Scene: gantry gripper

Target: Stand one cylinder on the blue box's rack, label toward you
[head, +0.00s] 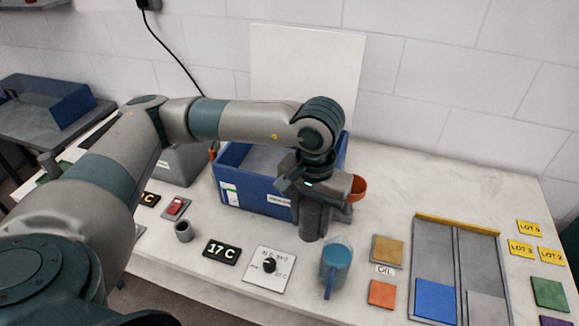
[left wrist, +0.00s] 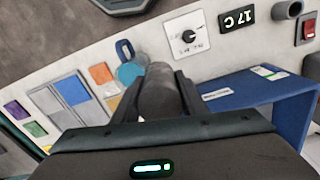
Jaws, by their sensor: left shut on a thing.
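A dark grey cylinder (head: 312,222) is upright just in front of the blue box (head: 256,196), toward its right end. My left gripper (head: 314,196) is shut on it from above. The cylinder also shows between both fingers in the left wrist view (left wrist: 158,92). I cannot tell whether its bottom touches the table. No label shows on its visible sides. The blue box stands open at the back of the table, with small labels on its front. My left arm hides part of it, and I cannot make out the rack. My right gripper is not in view.
A dial plate (head: 268,268), a 17 C sign (head: 221,251) and a small grey cup (head: 184,231) lie left. An orange bowl-like part (head: 358,187) is beside the box. A divided tray (head: 432,250) lies right.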

